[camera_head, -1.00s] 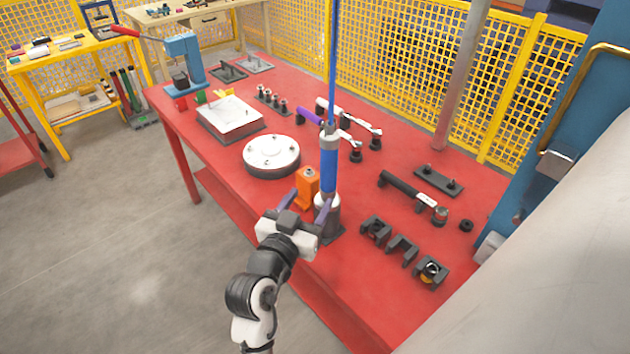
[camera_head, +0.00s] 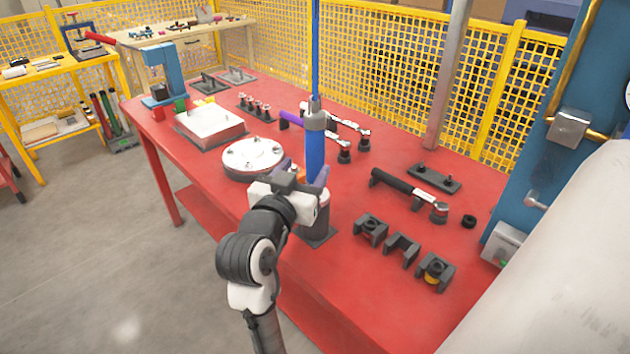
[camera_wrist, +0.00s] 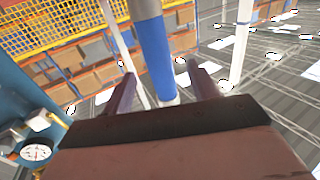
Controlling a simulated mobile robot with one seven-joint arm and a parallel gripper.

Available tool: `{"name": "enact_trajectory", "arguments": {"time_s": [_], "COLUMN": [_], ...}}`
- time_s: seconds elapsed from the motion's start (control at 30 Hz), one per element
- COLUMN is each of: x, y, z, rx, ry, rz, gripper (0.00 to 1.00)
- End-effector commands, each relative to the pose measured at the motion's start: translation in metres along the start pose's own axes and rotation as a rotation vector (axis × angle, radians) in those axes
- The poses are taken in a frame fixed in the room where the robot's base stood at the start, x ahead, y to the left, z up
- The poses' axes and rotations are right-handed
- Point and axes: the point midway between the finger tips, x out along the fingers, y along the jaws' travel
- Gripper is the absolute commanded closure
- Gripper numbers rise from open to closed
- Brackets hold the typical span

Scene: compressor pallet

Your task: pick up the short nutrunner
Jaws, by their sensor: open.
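A blue upright tool (camera_head: 315,150), which looks like the nutrunner, stands in a dark-footed grey holder (camera_head: 317,222) near the table's front edge. A thin blue line rises from its grey top. My gripper (camera_head: 303,176) is open in front of it, with its purple fingers pointing toward it. In the wrist view the tool's blue body (camera_wrist: 156,50) appears between the two spread fingers of my gripper (camera_wrist: 163,88). I cannot tell whether a finger touches it.
On the red table (camera_head: 345,285) are a round white-topped disc (camera_head: 252,155), a white-topped plate (camera_head: 210,122), a black-handled wrench (camera_head: 405,193) and dark cradles (camera_head: 402,248). A blue post (camera_head: 535,130) stands at the right. A yellow mesh fence (camera_head: 400,70) runs behind.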

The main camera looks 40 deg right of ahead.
Motion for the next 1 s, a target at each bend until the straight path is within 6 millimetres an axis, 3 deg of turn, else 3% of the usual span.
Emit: {"name": "enact_trajectory", "arguments": {"time_s": [0.1, 0.33, 0.6, 0.9, 1.0], "x": [0.018, 0.035, 0.073, 0.079, 0.079], "y": [0.0, 0.001, 0.003, 0.002, 0.002], "z": [-0.002, -0.001, 0.0, 0.002, 0.002], "rx": [-0.002, -0.001, -0.002, -0.001, -0.001], "ry": [-0.003, -0.002, -0.002, -0.001, -0.001], "rz": [0.002, 0.002, 0.002, -0.001, -0.001], "gripper": [0.41, 0.41, 0.41, 0.41, 0.53]}}
